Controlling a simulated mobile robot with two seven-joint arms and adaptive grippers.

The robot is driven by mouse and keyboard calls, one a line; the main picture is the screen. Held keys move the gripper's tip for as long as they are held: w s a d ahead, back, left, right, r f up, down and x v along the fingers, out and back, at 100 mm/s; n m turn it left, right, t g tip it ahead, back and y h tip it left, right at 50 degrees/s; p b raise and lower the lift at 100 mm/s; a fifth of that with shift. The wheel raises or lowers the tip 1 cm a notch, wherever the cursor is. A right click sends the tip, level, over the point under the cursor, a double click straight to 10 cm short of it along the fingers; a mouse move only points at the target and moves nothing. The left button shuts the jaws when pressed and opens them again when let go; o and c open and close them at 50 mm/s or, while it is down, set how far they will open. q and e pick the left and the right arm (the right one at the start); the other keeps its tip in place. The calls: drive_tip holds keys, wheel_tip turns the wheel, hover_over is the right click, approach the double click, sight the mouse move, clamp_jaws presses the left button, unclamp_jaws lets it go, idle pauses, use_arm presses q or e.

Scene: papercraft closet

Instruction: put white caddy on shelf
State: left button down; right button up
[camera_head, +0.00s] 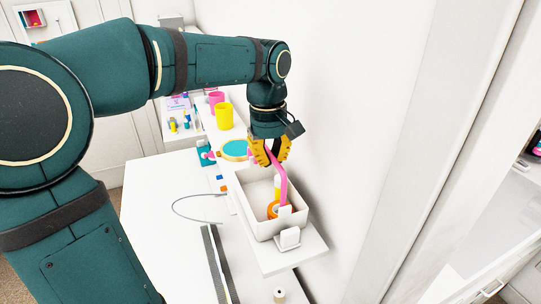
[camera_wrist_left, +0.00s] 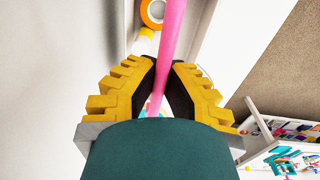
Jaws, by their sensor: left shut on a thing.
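The white caddy (camera_head: 247,193) is an open box with a pink handle (camera_head: 283,184). It holds an orange tape roll (camera_head: 273,210) and a yellow item. My left gripper (camera_head: 271,156) is above the caddy's far end, its yellow fingers shut on the handle. In the left wrist view the pink handle (camera_wrist_left: 174,25) runs between the fingers (camera_wrist_left: 161,65), with the orange roll (camera_wrist_left: 152,12) beyond. The caddy is over the white shelf (camera_head: 290,262) along the wall; I cannot tell whether its bottom touches the shelf. My right gripper is not in view.
Beyond the caddy are a round teal-topped thing (camera_head: 235,150), a yellow cup (camera_head: 224,116) and a pink cup (camera_head: 215,98). A small white block (camera_head: 289,238) stands at its near end. The white surface (camera_head: 160,200) at left is mostly clear. The wall is close at right.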

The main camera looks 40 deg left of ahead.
use_arm(q)
drive_tip(key=c, duration=1.1)
unclamp_jaws()
drive_tip(key=shift+c, duration=0.2)
wheel_tip(320, 180, up, 12)
drive_tip(key=p, duration=0.2)
drive_tip(key=shift+s, duration=0.25)
drive_tip(key=shift+s+a, duration=0.1)
